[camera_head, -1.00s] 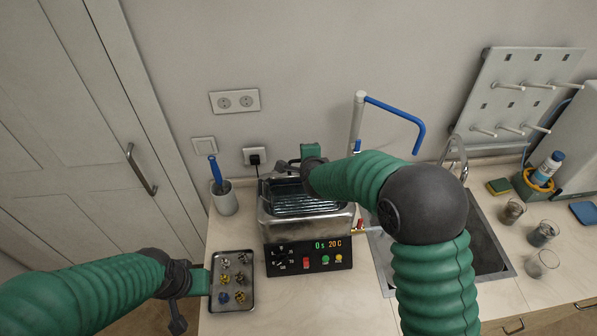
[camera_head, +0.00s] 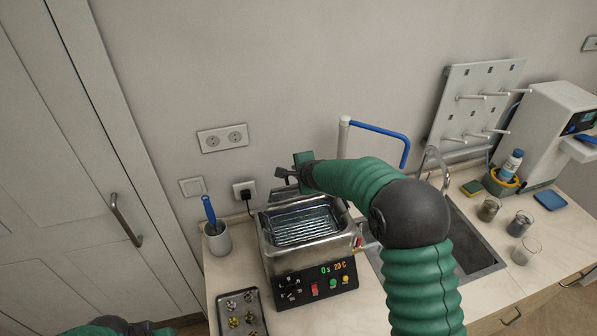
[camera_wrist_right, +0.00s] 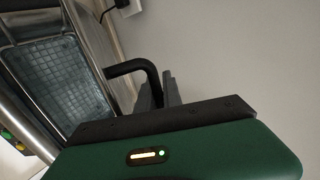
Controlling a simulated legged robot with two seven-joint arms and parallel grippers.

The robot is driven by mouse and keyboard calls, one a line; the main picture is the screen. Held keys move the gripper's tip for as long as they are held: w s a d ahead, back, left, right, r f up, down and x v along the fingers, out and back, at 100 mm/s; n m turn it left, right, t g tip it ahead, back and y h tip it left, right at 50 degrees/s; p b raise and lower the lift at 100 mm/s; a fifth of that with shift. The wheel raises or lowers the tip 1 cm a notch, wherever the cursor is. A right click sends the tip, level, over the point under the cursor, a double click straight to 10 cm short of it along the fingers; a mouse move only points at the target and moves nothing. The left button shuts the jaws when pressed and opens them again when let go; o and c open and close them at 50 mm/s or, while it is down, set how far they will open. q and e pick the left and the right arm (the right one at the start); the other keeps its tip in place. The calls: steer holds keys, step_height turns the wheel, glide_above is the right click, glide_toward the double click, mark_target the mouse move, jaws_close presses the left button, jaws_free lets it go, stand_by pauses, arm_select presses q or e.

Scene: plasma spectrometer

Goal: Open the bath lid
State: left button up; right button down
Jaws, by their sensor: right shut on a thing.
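The metal bath (camera_head: 310,258) stands on the counter with its top open, and the wire basket (camera_head: 303,224) inside is visible. The lid appears raised at the bath's rear; in the right wrist view its metal panel (camera_wrist_right: 92,35) stands beside the open basket. The lid's black handle (camera_wrist_right: 135,68) curves out from it. My right gripper (camera_head: 284,174) is behind and above the bath's rear edge. Its fingers (camera_wrist_right: 160,92) are shut on the handle; the contact is partly hidden. My left gripper (camera_head: 150,329) is cut off at the bottom left edge, so its jaws cannot be read.
A tray (camera_head: 263,322) of small metal parts lies in front left of the bath, and a cup (camera_head: 217,240) with a blue-handled tool stands left. The sink (camera_head: 470,240), blue-handled tap arm (camera_head: 375,130) and several beakers are right. The wall is close behind.

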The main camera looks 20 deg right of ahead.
steer(key=shift+s+f, duration=0.15)
arm_select(q)
steer(key=shift+a+f, duration=0.1)
steer(key=shift+a, duration=0.25)
arm_select(e)
steer(key=shift+a, duration=0.2)
arm_select(q)
steer(key=shift+d, duration=0.1)
arm_select(e)
steer(key=shift+d, duration=0.15)
steer(key=c, duration=1.9)
jaws_free()
arm_select(q)
steer(key=shift+w, duration=0.15)
arm_select(e)
steer(key=shift+o, duration=0.5)
steer(key=shift+w, duration=0.2)
